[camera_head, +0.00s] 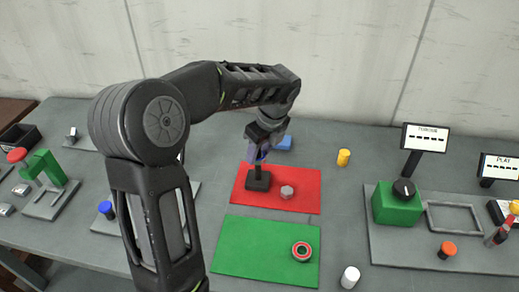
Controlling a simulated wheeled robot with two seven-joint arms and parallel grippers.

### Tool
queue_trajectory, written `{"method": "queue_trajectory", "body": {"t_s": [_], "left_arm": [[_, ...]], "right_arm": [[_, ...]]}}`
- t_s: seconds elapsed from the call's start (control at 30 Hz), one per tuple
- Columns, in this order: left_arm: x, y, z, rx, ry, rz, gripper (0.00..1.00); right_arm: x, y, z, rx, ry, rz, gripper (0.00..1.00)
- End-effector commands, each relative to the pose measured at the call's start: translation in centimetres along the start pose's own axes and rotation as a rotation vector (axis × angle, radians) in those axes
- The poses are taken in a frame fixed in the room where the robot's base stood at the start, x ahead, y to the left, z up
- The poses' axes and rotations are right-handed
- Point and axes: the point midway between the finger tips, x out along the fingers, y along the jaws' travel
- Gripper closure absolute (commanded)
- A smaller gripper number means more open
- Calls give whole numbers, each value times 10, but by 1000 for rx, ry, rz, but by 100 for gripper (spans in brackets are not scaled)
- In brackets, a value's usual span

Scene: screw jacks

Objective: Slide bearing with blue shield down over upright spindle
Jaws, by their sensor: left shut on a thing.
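My left gripper (258,153) reaches in over the table and points down, shut, just above a black block (258,181) on the red mat (305,203). A dark upright spindle rises from this block towards the fingertips. The bearing with blue shield is at the fingertips, mostly hidden by the fingers; only a bluish patch shows there. I cannot tell whether it is around the spindle or above it. My right gripper is not in view.
A grey hexagonal piece (287,192) lies on the red mat. A red-ringed bearing (302,251) lies on the green mat (245,250). A blue block (284,143) and yellow cylinder (343,157) stand behind. A green box (397,207) stands right, a white cylinder (350,277) in front.

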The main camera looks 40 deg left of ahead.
Motion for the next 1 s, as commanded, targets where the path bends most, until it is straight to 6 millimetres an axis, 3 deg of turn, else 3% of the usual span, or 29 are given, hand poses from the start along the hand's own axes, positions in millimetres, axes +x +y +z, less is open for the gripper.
{"method": "queue_trajectory", "body": {"t_s": [0.4, 0.43, 0.73, 1.0], "left_arm": [[2, 0, -1, 0, 0, 0, 100], [2, 0, -1, 0, 0, 0, 57], [2, 0, -1, 0, 0, -1, 33], [1, 0, -1, 0, 0, -1, 33]], "right_arm": [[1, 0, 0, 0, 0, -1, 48], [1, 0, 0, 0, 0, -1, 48], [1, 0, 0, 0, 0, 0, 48], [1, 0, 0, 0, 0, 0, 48]]}}
